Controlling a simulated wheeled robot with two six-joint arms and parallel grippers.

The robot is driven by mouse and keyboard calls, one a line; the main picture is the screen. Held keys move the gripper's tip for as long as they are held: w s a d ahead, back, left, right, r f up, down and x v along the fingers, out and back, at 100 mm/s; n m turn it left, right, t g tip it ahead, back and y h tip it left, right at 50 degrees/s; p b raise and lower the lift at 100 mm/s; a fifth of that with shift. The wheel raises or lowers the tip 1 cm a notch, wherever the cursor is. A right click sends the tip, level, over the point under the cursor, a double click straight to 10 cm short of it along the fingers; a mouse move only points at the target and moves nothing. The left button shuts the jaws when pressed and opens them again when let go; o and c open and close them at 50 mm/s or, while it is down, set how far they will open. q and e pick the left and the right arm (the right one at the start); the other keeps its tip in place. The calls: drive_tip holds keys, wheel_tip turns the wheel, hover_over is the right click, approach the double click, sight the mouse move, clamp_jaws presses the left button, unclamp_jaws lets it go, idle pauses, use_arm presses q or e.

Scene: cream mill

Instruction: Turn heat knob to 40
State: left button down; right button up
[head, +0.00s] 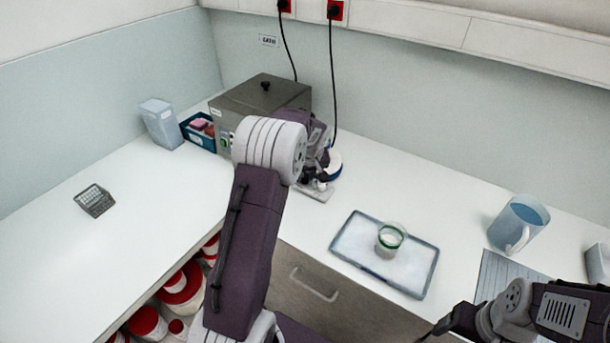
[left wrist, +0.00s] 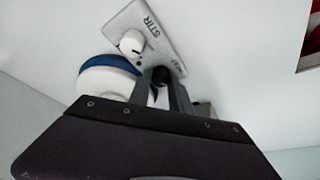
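The stirrer hotplate (head: 319,193) stands on the counter beside the grey bath, with a blue-and-white round top, mostly behind my left arm. In the left wrist view its panel (left wrist: 165,32) shows the word STIR, a white knob (left wrist: 131,43) and part of a second label ending in T. My left gripper (head: 322,184) is down at this panel. In the left wrist view, a dark round knob (left wrist: 160,75) sits between its two fingers; whether they touch it I cannot tell. The knob's pointer is hidden. My right gripper (head: 445,325) is low at the right, away from the hotplate.
A grey lidded bath (head: 262,96) stands behind my left arm. A tray (head: 347,247) with a green-rimmed beaker (head: 389,240) lies right of the hotplate. A blue jug (head: 519,222) stands further right. A black cord (head: 332,80) hangs behind. The left counter is mostly clear.

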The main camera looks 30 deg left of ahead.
use_arm(q)
drive_tip(key=m+p, duration=0.3)
drive_tip(key=shift+a+r+t+h, duration=0.1)
drive_tip(key=shift+r+t+h, duration=0.2)
drive_tip(key=shift+h, duration=0.1)
drive_tip(key=shift+f+m+h+p, duration=0.1)
drive_tip(key=shift+m+h+p, duration=0.2)
drive_tip(key=shift+m+p, duration=0.45)
drive_tip(key=shift+a+f+m, duration=0.1)
drive_tip(key=shift+f+m, duration=0.1)
drive_tip(key=shift+m, duration=0.45)
drive_tip(key=shift+m+t+h+b, duration=0.3)
drive_tip(key=shift+m+h+b, duration=0.25)
drive_tip(key=shift+m, duration=0.65)
drive_tip(key=c, duration=1.2)
unclamp_jaws()
